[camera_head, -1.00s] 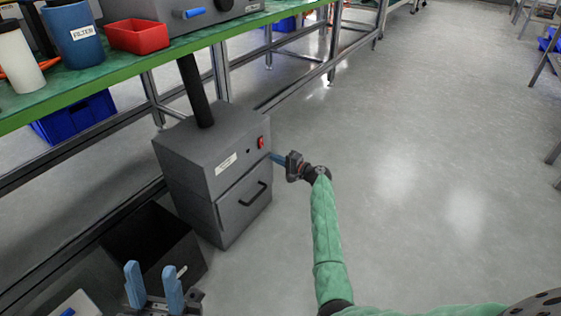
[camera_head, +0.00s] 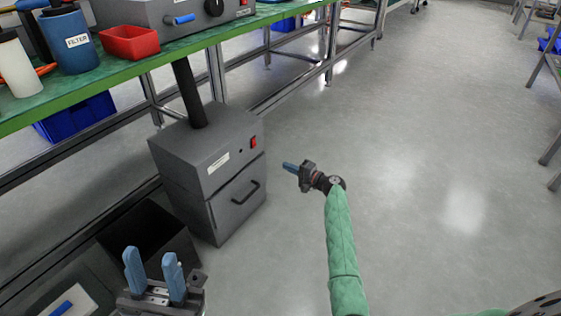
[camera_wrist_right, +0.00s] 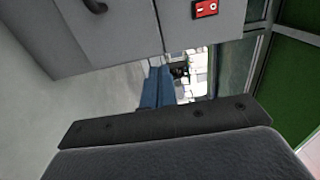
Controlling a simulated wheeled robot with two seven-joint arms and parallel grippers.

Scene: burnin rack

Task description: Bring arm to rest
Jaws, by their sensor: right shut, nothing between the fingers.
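My right arm in its green sleeve reaches up from the bottom of the head view. My right gripper (camera_head: 289,167) is shut and empty, with blue fingers pointing left. It hangs in open air to the right of the grey cabinet, apart from it. In the right wrist view its blue fingers (camera_wrist_right: 157,88) lie together. My left gripper (camera_head: 154,272) is at the bottom left of the head view. Its two blue fingers stand upright and apart, with nothing between them.
The grey cabinet (camera_head: 208,160) has a red switch (camera_head: 253,142) and a black handle; the switch also shows in the right wrist view (camera_wrist_right: 205,9). A black open bin (camera_head: 150,235) stands beside it. A green bench (camera_head: 110,72) holds several containers.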

